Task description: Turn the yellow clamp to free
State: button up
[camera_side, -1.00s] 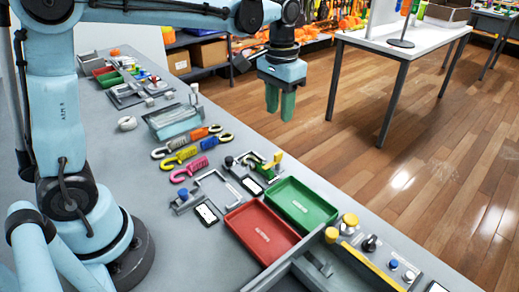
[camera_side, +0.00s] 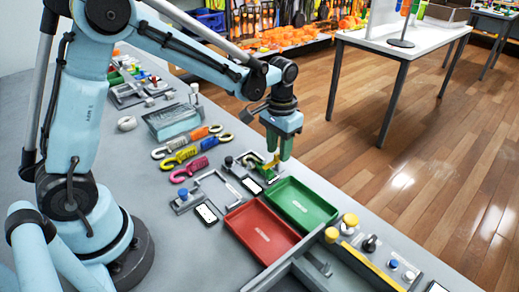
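A small yellow piece (camera_side: 272,163), which looks like the yellow clamp, is on the metal fixture with green parts near the bench's right edge. My gripper (camera_side: 279,156) points down right over it, and the fingers overlap it in the picture. The fingers partly hide the yellow piece, so I cannot tell whether they touch it, or whether they are open or shut. The clamp's turned position is too small to read.
A green tray (camera_side: 324,214) and a red tray (camera_side: 240,222) lie in front of the fixture.

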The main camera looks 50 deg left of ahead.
jog(key=shift+f, duration=0.3)
grip_shut()
